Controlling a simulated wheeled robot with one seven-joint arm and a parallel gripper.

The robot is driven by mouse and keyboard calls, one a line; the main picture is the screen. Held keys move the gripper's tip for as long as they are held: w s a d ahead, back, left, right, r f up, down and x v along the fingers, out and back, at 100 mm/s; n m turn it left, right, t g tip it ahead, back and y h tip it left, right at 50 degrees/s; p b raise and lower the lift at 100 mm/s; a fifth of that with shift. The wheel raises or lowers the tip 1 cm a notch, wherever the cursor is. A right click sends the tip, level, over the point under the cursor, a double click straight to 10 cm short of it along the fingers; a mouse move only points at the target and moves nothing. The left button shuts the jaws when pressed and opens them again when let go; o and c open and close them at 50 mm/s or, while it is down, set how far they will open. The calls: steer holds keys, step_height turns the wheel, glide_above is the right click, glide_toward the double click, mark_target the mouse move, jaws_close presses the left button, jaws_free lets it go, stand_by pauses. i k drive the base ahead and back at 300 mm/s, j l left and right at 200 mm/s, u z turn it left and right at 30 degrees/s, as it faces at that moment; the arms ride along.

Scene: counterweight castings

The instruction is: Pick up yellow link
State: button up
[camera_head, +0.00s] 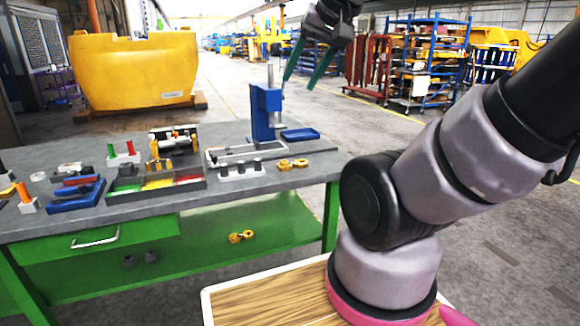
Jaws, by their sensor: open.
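A small yellow link (293,164) lies flat on the grey bench top (317,172), near its right end. A second, similar yellow link (241,237) lies on the green lower shelf (200,250) under the bench top. My gripper (299,84) hangs at the top of the view with its dark green fingers pointing down. The fingers are apart and nothing shows between them. In the picture, it is above the bench-top link and clear of both links.
A blue press (266,108) stands behind the bench-top link, with a blue tray (300,134) beside it. A rack with dark pegs (241,171) sits just left of that link. A tray of coloured parts (155,184) and blue fixtures fill the left side. Two grey parts (151,256) are on the shelf.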

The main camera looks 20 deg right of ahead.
mark_target(302, 163)
steer(key=i+l+u, duration=0.15)
steer(key=l, duration=0.35)
steer(key=i+l+u, duration=0.15)
steer(key=l, duration=0.4)
steer(key=i+l+u, duration=0.15)
steer(key=l, duration=0.4)
steer(key=l+u, duration=0.15)
steer(key=l, duration=0.4)
steer(key=i, duration=0.05)
